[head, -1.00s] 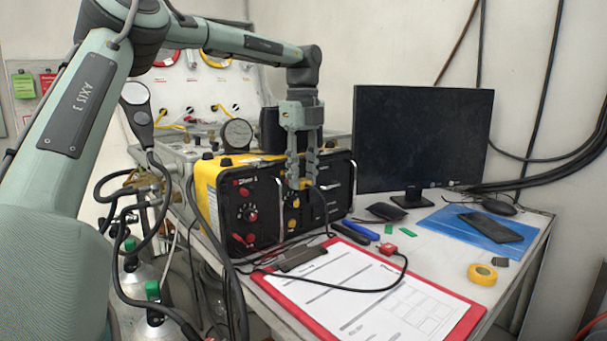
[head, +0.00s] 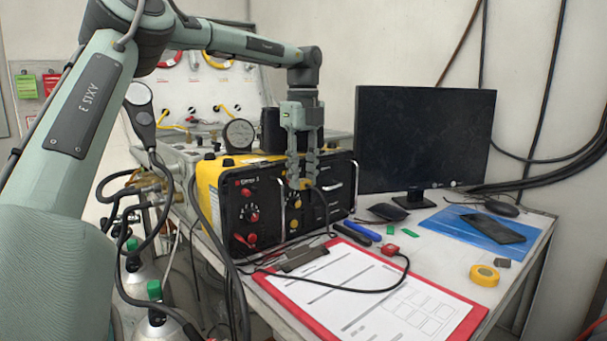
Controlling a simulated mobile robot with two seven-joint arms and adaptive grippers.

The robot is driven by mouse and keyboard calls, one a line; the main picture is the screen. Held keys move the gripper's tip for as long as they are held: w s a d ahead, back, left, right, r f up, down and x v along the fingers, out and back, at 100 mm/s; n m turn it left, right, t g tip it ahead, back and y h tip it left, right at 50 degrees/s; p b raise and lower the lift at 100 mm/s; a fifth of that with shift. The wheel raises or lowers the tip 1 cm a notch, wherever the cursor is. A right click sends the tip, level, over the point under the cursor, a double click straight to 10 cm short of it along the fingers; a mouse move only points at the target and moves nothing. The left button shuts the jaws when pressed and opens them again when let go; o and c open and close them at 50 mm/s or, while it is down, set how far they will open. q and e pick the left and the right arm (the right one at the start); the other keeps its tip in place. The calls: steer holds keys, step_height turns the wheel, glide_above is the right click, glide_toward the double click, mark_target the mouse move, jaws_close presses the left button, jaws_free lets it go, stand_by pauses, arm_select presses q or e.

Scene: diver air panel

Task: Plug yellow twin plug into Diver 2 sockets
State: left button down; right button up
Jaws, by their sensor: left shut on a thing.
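My left gripper (head: 302,180) points down in front of the black face of the yellow-cased air panel (head: 210,178). It is shut on the yellow twin plug (head: 306,184), of which only a small part shows between the fingertips. The plug is at the panel face, right of the yellow knobs (head: 294,202); I cannot tell whether it touches the sockets, which the fingers hide. A dark cable runs down from the plug. A red twin plug (head: 391,249) lies on the table by the clipboard, on a black cable. My right gripper is not in view.
A clipboard (head: 470,322) with paper lies in front of the panel. A monitor (head: 425,140) stands to the right. Blue and black pens, a blue mat (head: 455,229) and yellow tape (head: 484,274) lie on the table. Hoses and cylinders (head: 155,322) are at left.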

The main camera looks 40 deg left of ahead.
arm_select(q)
steer(key=shift+a, duration=0.15)
steer(key=c, duration=1.1)
jaws_free()
step_height(320, 180, up, 12)
